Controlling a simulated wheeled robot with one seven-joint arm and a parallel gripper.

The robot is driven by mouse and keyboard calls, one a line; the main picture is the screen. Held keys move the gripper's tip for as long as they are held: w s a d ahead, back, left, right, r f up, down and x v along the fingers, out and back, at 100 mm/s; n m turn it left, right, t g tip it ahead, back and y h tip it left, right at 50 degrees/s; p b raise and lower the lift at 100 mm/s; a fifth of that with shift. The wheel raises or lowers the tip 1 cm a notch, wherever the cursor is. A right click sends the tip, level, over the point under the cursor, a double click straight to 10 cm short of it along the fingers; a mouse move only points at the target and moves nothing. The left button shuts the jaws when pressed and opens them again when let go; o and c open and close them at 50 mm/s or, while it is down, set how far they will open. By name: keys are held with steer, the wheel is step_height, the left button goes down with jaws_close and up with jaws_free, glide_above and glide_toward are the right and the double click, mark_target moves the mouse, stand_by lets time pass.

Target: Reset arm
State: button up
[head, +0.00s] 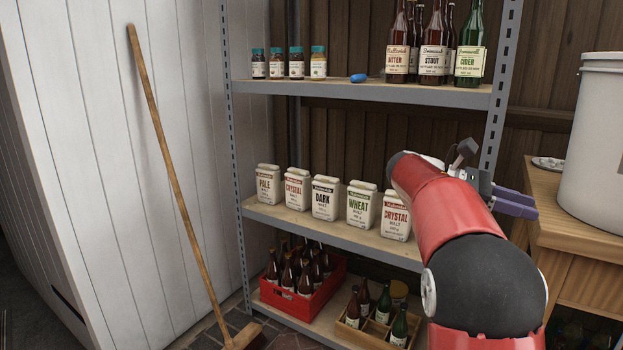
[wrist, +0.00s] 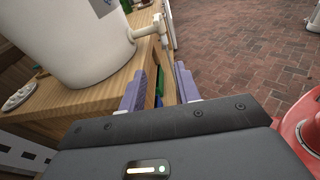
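My red arm reaches up on the right side of the head view, in front of the shelf rack. My gripper (head: 518,203) points to the right, towards the wooden cabinet. Its purple fingers also show in the wrist view (wrist: 158,88), where they stand apart with a gap between them. The gripper is open and nothing is held in it. The fingers are close to the cabinet's front edge; I cannot tell the exact distance.
A white bucket (head: 596,145) with a tap (wrist: 150,32) stands on the wooden cabinet (head: 545,190). The metal shelf rack (head: 290,220) holds malt bags, jars and bottles. A broom (head: 175,175) leans at the left. Brick floor (wrist: 240,45) beyond the cabinet is open.

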steer(key=s+a+f+m+t+y, duration=1.1)
steer(key=s+a+f+t+y, duration=0.2)
steer(key=s+a+f, duration=0.6)
steer(key=s+a+y, duration=0.1)
steer(key=s, duration=0.1)
steer(key=shift+s+a+f+m+y, duration=0.3)
steer(key=shift+s+a+f+m, duration=0.05)
steer(key=shift+s+a+m, duration=0.05)
